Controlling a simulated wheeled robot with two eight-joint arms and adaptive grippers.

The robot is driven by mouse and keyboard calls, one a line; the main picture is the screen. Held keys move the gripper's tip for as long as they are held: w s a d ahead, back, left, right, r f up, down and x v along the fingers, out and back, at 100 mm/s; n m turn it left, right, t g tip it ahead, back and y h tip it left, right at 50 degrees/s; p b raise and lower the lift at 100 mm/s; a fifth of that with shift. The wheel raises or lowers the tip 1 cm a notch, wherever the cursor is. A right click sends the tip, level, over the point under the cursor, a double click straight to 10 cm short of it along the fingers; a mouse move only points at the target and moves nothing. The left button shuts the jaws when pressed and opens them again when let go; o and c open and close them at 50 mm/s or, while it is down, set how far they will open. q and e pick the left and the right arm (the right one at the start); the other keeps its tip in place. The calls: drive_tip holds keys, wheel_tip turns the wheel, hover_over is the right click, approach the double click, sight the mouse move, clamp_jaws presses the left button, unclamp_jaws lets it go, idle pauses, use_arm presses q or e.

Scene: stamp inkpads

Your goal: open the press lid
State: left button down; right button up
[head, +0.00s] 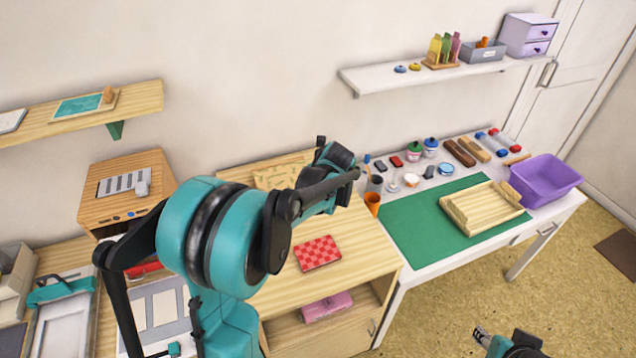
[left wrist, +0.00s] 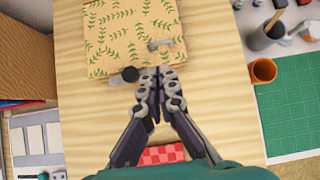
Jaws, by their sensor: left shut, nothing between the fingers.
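A wooden board with a green leaf pattern (left wrist: 110,35), which looks like the press lid, lies flat on the wooden cabinet top. It bears a small grey handle or latch (left wrist: 160,44), and a dark round knob (left wrist: 130,74) sits at its near edge. In the head view the board (head: 272,177) is partly hidden behind my left arm. My left gripper (left wrist: 160,76) is shut and empty, its tips by the board's near edge, right of the knob; contact is unclear. My right gripper (head: 479,333) is low at the bottom right, over the floor, too small to read.
A red checked pad (head: 318,253) lies on the cabinet top (head: 350,235) near the front. An orange cup (head: 372,203) stands to the right, beside a green mat (head: 410,235) bearing a wooden tray (head: 455,220). A wooden box (head: 150,195) stands to the left.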

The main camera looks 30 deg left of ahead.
use_arm(q)
drive_tip(key=b+x, duration=0.2)
drive_tip(key=x, duration=0.7)
drive_tip(key=shift+r, duration=0.15)
